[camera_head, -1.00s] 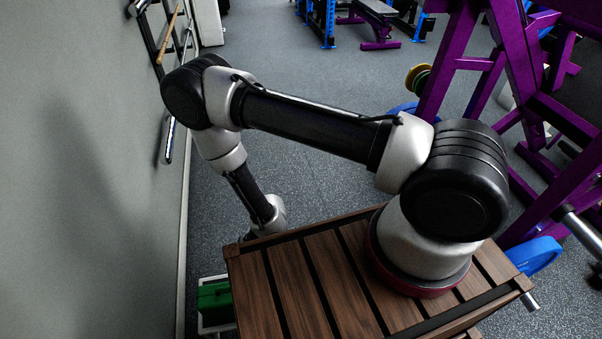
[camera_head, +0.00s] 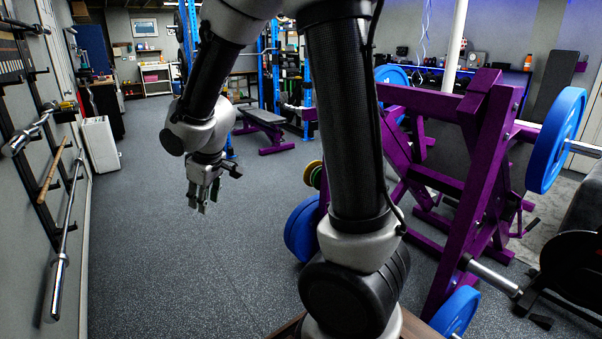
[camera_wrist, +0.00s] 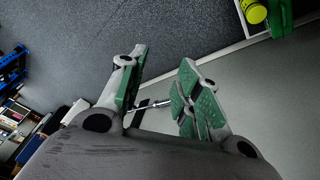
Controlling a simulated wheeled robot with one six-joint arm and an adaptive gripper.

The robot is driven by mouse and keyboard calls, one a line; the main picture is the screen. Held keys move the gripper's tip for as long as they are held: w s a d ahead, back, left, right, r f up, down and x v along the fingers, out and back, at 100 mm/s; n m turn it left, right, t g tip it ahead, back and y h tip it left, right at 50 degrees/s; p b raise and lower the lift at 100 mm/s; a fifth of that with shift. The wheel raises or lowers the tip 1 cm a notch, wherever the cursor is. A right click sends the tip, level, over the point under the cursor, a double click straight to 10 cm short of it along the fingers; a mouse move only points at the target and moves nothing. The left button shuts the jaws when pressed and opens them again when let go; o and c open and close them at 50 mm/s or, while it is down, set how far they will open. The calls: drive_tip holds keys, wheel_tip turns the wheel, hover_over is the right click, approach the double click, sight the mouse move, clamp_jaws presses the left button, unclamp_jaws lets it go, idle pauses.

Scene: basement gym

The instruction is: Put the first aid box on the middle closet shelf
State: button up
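My gripper (camera_head: 203,204) hangs over open floor at left centre in the head view. In the wrist view my gripper (camera_wrist: 163,60) has its green-padded fingers apart with nothing held between them. The gripper is well apart from the green box. A small white shelf unit (camera_head: 155,78) stands far back at the left; I cannot tell whether it is the closet.
A yellow item (camera_wrist: 255,12) is beside the green box. A wall rack with bars (camera_head: 66,235) lines the left side, with a white cabinet (camera_head: 101,145) beyond. A purple machine (camera_head: 475,190) with blue plates stands right. The floor (camera_head: 180,270) at left centre is clear.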

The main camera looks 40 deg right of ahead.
drive_tip(key=s+d+r+m, duration=0.3)
drive_tip(key=s+d+r, duration=0.6)
drive_tip(key=s, duration=0.3)
drive_tip(key=shift+s+d+r+m+h, duration=0.2)
drive_tip(key=shift+r+m+h, duration=0.15)
drive_tip(key=shift+r, duration=0.25)
drive_tip(key=shift+o, duration=0.4)
drive_tip(key=s+d+r+m, duration=0.2)
drive_tip(key=s, duration=0.9)
drive_tip(key=shift+s+d+r, duration=0.2)
drive_tip(key=shift+s+r, duration=0.15)
drive_tip(key=shift+s+m, duration=0.25)
drive_tip(key=shift+s, duration=0.2)
drive_tip(key=shift+w, duration=0.1)
